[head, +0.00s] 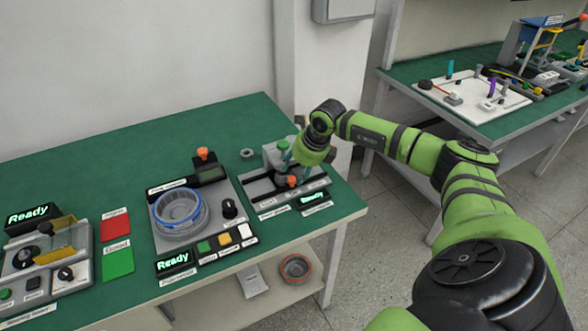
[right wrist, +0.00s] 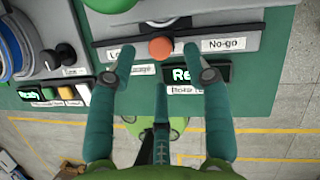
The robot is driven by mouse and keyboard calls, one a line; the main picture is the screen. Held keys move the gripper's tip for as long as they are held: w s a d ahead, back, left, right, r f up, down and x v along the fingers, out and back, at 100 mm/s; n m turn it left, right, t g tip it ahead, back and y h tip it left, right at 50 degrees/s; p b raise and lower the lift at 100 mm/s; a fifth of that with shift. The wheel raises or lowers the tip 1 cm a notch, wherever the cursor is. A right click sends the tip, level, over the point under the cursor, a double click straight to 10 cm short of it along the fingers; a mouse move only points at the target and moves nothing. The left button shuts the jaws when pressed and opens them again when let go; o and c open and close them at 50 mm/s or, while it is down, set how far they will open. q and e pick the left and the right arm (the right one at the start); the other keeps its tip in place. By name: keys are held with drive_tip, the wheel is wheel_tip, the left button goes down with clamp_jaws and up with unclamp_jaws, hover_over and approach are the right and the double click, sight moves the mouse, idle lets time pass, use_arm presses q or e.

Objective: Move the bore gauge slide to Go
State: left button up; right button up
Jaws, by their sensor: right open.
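The bore gauge (head: 262,185) is a grey unit at the right end of the green table. Its slide has an orange knob (head: 292,181), which also shows in the right wrist view (right wrist: 162,48). There the knob is in front of the middle of the label row, between a partly hidden label starting "Lo" on the left and a "No-go" label (right wrist: 226,44) on the right. No Go label is readable. My right gripper (right wrist: 160,65) is open, with its teal fingertips on either side of the knob and gaps visible. My left gripper is not in view.
A lit "Ready" display (right wrist: 187,74) sits at the gauge's front. Left of the gauge is a station with a blue-rimmed ring (head: 178,208) and a black knob (head: 229,208). Red (head: 116,226) and green (head: 118,262) pads lie farther left. A small ring (head: 247,153) lies behind.

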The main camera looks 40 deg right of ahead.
drive_tip(key=v, duration=0.8)
drive_tip(key=shift+r, duration=0.2)
